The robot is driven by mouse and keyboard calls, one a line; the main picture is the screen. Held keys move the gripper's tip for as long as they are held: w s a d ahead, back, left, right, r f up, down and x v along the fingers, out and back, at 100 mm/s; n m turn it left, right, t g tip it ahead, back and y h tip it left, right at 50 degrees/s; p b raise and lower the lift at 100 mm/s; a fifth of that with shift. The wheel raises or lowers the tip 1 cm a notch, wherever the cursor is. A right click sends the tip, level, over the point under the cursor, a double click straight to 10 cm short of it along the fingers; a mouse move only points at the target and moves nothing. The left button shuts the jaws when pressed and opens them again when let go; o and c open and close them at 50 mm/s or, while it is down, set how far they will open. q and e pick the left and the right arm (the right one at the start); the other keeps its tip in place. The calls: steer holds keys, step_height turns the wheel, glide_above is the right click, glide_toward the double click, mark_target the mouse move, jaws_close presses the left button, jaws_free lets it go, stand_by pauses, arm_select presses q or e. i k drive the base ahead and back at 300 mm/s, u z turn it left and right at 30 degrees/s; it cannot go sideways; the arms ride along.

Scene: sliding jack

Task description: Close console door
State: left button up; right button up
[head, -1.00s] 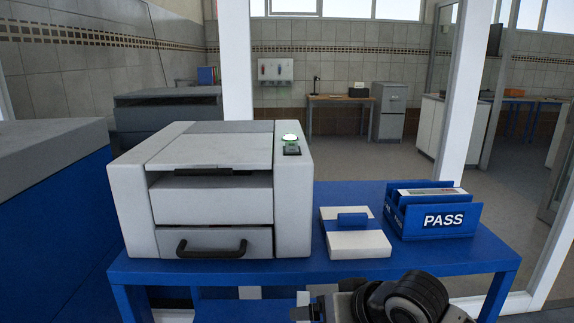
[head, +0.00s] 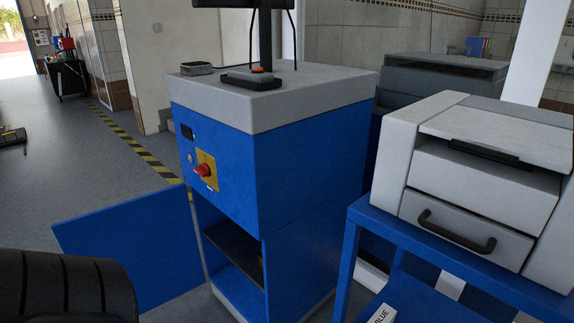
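The blue console (head: 310,165) with a grey top stands in the middle of the head view. Its door (head: 135,245) is a flat blue panel that stands wide open, swung out to the left. The lower compartment (head: 235,250) is exposed and shows a dark shelf inside. A dark ribbed part of my arm fills the lower left corner, in front of the floor and near the door in the picture. I cannot tell whether it touches the door. Neither gripper's fingers are in view.
A red knob on a yellow plate (head: 206,170) sticks out of the console front. A blue table (head: 440,275) with a white printer-like machine (head: 480,190) stands close on the right. Open floor (head: 60,180) lies to the left, with a yellow-black stripe.

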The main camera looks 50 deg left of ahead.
mark_target(153, 235)
steer(key=k, duration=1)
steer(key=u, duration=3.1)
steer(key=i, duration=4.8)
steer(key=z, duration=4.55)
